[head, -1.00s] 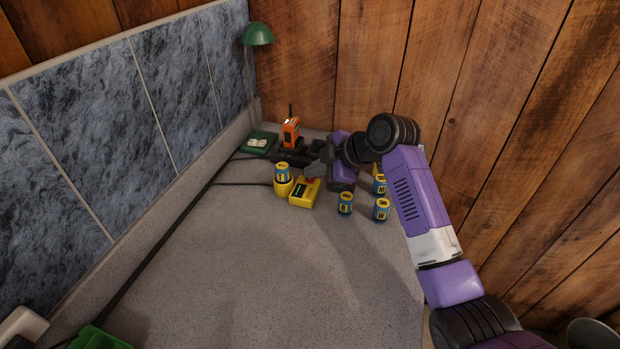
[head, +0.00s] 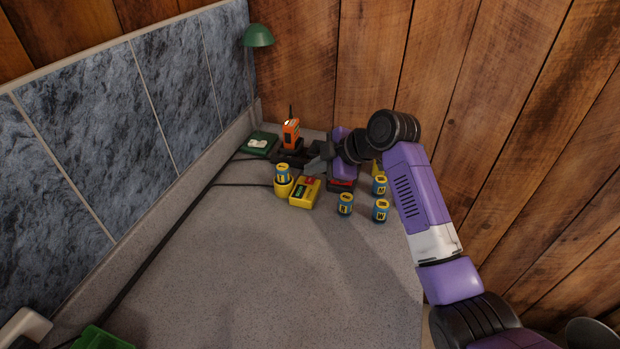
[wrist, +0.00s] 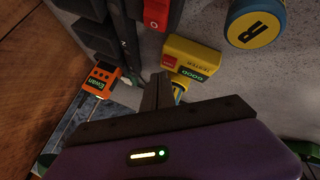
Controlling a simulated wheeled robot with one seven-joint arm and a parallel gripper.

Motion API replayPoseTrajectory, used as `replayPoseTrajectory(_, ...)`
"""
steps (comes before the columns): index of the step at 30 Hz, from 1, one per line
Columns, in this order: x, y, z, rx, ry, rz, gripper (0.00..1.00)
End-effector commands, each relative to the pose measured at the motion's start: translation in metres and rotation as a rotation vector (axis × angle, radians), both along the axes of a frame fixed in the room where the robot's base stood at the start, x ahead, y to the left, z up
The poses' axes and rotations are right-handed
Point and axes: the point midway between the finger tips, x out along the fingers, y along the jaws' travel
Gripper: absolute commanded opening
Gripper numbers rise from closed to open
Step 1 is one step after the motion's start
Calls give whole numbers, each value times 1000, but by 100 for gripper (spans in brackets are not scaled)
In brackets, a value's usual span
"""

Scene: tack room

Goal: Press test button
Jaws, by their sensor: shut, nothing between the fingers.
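The yellow tester (head: 304,199) lies on the grey counter. In the wrist view the tester (wrist: 197,52) shows a red button (wrist: 169,62) and a lit green display (wrist: 193,75) reading GOOD. A blue-and-yellow battery (head: 282,172) stands upright in the round yellow cup (head: 284,190) beside the tester. My gripper (head: 314,170) is shut and empty, just behind the tester in the head view. In the wrist view my gripper's tips (wrist: 161,76) are close to the red button; I cannot tell whether they touch it.
Several loose batteries, one of them here (head: 345,204), stand right of the tester. An orange radio (head: 291,132) stands in a black charger behind. A green lamp (head: 257,36) and a green box (head: 258,143) are at the back left.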

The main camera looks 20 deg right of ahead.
Motion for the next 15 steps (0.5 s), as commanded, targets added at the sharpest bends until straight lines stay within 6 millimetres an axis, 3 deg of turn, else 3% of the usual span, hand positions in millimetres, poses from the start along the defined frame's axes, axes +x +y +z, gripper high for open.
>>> replayPoseTrajectory(15, 0, 0, 42, 0, 0, 0, 0)
